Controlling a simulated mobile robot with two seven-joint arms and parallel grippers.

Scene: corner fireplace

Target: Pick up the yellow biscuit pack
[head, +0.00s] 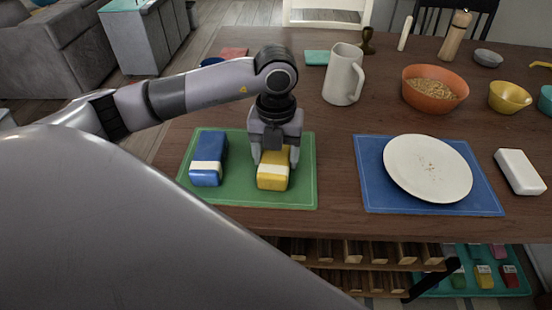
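The yellow biscuit pack (272,183) has a pale band and lies on the green mat (240,192) near the table's front edge. My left gripper (274,160) points down over the pack, with a finger on either side of its far part. The fingers look spread to about the pack's width; I cannot tell whether they press on it. The pack appears to rest on the mat. My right gripper is not in view.
A blue pack (206,173) with a pale band lies left of the yellow one on the same mat. A white plate (428,167) on a blue mat (373,189), a white pitcher (341,76) and an orange bowl (421,100) stand to the right.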

